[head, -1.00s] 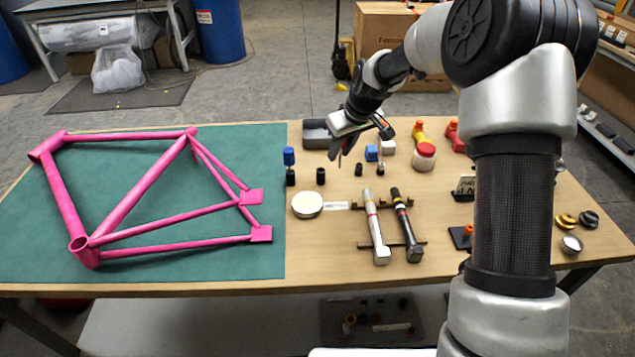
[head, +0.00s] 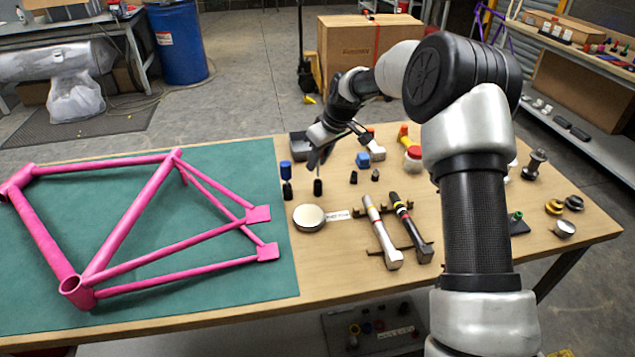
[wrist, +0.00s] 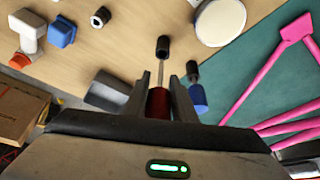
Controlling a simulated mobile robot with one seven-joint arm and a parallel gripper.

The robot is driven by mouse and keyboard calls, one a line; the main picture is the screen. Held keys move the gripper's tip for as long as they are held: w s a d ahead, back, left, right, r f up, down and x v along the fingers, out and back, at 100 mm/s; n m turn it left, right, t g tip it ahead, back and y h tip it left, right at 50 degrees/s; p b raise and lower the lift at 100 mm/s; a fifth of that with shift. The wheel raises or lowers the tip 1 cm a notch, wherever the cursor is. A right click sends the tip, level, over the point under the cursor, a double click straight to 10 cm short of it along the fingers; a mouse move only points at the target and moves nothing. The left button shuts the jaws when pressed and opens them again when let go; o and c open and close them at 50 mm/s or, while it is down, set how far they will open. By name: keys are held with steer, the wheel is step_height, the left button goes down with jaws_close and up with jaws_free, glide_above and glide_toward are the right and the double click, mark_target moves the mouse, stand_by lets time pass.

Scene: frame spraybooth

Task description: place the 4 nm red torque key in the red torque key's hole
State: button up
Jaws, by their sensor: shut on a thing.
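My gripper (wrist: 172,92) is shut on the red handle (wrist: 158,104) of the torque key in the wrist view. Its thin shaft points away from the fingers toward a black holder (wrist: 163,47). The shaft's end overlaps the holder there; I cannot tell whether it is in the hole or just above. In the head view my gripper (head: 318,158) is above this black holder (head: 318,188), and the red handle is hidden. A blue key (head: 286,168) stands upright in the neighbouring black holder (head: 287,191); it also shows in the wrist view (wrist: 198,98).
Two more black holders (head: 353,177) (head: 375,175) stand to the right. A round white-topped tin (head: 309,217) lies in front. A grey bin (head: 299,145) and a blue-capped item (head: 363,160) are close behind. The pink frame (head: 130,250) lies on the green mat at left.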

mark_target(318, 174)
steer(key=shift+f, duration=3)
steer(key=shift+f, duration=0.15)
steer(key=o, duration=1.1)
